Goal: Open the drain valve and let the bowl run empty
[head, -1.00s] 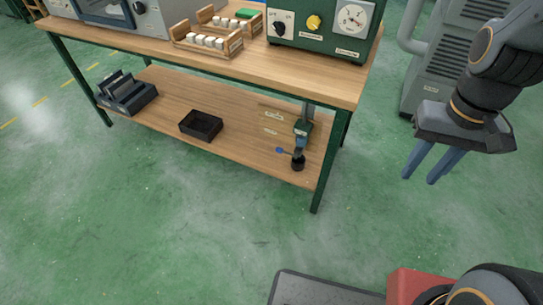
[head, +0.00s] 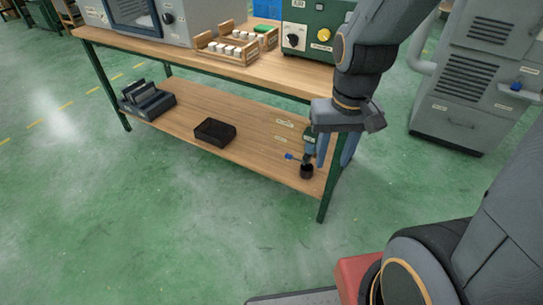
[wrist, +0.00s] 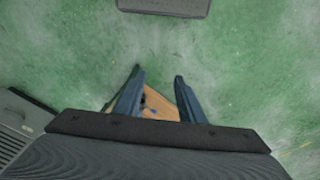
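On the lower shelf, a slim upright fitting (head: 308,152) has a small blue lever (head: 289,156) sticking out to the left, which looks like the drain valve. A dark cup-like part (head: 306,171) is at its foot. I cannot make out a bowl. My gripper (head: 334,164) points down, open and empty, in front of the table's right end. Its arm and fingers hide part of the fitting and the tabletop. In the wrist view my gripper (wrist: 158,75) has its fingers spread, with a wooden surface (wrist: 160,108) behind them.
The wooden table (head: 270,80) holds a green control box (head: 308,30) and racks of white pieces (head: 228,48). A black tray (head: 215,132) and a dark rack (head: 147,100) are on the lower shelf. A grey cabinet (head: 470,85) stands right.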

